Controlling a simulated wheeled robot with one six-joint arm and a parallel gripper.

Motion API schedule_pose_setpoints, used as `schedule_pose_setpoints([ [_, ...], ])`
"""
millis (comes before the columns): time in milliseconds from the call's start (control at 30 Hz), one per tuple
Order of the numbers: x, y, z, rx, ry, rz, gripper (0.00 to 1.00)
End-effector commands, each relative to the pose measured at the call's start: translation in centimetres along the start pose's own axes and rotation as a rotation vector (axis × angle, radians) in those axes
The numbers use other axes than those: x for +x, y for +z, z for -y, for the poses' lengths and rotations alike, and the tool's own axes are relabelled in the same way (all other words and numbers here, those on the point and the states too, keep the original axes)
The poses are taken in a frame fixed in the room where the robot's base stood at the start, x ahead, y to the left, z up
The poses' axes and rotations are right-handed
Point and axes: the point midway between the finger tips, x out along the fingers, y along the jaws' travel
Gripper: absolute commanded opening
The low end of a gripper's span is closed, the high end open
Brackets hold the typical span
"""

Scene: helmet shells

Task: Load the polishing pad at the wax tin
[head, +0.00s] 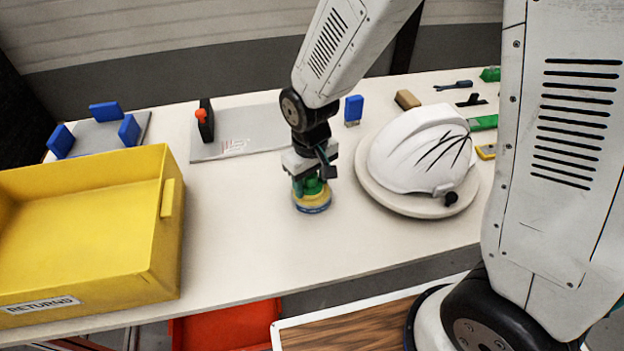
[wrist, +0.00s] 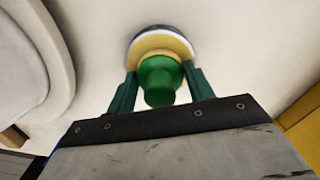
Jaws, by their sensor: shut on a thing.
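My gripper (head: 312,184) is shut on the green knob of the polishing pad (head: 313,196), low over the table just left of the helmet. In the wrist view the green knob (wrist: 160,78) sits between my two green fingers, with the pad's yellow disc around it. Directly under the yellow disc is a round blue-rimmed thing, seemingly the wax tin (head: 313,209); its rim also shows in the wrist view (wrist: 150,31). The pad covers its top, and I cannot tell whether they touch.
A white helmet shell (head: 420,150) with dark streaks rests on a round stand (head: 400,203) to the right. A yellow returns bin (head: 165,235) stands at the left. A grey plate (head: 240,133), blue blocks and small tools lie behind. Bare table (head: 235,230) lies between bin and pad.

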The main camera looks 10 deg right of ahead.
Motion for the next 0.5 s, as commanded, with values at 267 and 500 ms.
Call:
schedule_pose_setpoints([
  [267, -1.7, 0.1, 0.0, 0.000, 0.000, 0.000, 0.34],
  [500, -3.6, 0.0, -0.1, 0.001, 0.000, 0.000, 0.34],
])
